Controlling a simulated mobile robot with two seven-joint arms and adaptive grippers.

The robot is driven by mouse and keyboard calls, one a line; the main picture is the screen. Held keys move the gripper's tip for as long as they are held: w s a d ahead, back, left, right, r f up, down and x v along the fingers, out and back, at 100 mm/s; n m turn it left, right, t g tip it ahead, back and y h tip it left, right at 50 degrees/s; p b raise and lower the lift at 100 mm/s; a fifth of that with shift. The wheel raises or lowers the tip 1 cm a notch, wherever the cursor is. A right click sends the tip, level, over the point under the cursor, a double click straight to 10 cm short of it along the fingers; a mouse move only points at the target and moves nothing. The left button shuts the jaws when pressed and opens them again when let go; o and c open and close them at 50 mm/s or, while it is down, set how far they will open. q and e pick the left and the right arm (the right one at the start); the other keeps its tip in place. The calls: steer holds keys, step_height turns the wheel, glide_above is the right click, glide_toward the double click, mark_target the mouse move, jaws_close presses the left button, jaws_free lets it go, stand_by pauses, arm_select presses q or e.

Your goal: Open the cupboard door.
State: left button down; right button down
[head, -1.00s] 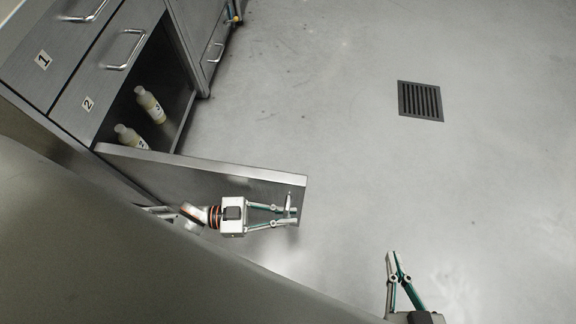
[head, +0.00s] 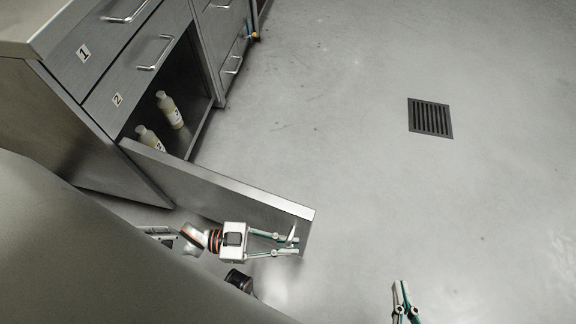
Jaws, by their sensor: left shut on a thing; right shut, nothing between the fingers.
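The cupboard door (head: 215,186) stands swung wide out from the cupboard (head: 186,92), below the drawers marked 1 and 2. The inside shows, with two pale bottles in it. My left gripper (head: 294,241) is at the door's outer side near its free end, shut on the door handle (head: 292,232), of which only a small part shows. My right gripper (head: 402,286) is shut and empty at the bottom edge, well to the right of the door and apart from it.
The bottles (head: 171,110) and (head: 149,138) stand inside the cupboard. More drawers (head: 233,62) stand beyond it. A dark floor drain (head: 430,118) lies at the right. The floor right of the door is clear.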

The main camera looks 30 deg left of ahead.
arm_select(q)
steer(key=shift+a+f, duration=0.1)
steer(key=c, duration=2.1)
jaws_free()
steer(key=shift+c, duration=0.2)
steer(key=v, duration=1.2)
steer(key=shift+a, duration=0.1)
